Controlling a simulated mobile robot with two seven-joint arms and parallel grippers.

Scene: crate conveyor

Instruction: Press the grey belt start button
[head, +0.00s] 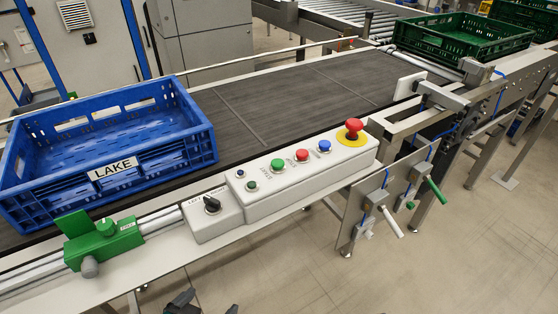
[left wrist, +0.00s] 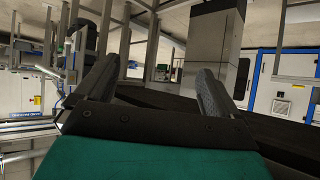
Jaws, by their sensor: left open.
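A long light-grey control box (head: 310,176) stands on the near rail of the dark grey belt (head: 270,98). It carries a green button (head: 278,165), a red button (head: 302,155) and a blue button (head: 324,146) in a row. The lettering by the green button seems to read START. I see no grey-capped button. My left gripper (head: 207,306) shows only as dark fingertips at the bottom edge, below and left of the box, apart from it. In the left wrist view its two fingers (left wrist: 156,68) are spread with nothing between them. My right gripper is not in view.
A red mushroom button (head: 353,128) on a yellow disc sits at the box's right end. A small box with a black selector knob (head: 211,204) adjoins its left end. A blue crate (head: 110,185) marked LAKE is on the belt; a green crate (head: 462,38) stands beyond.

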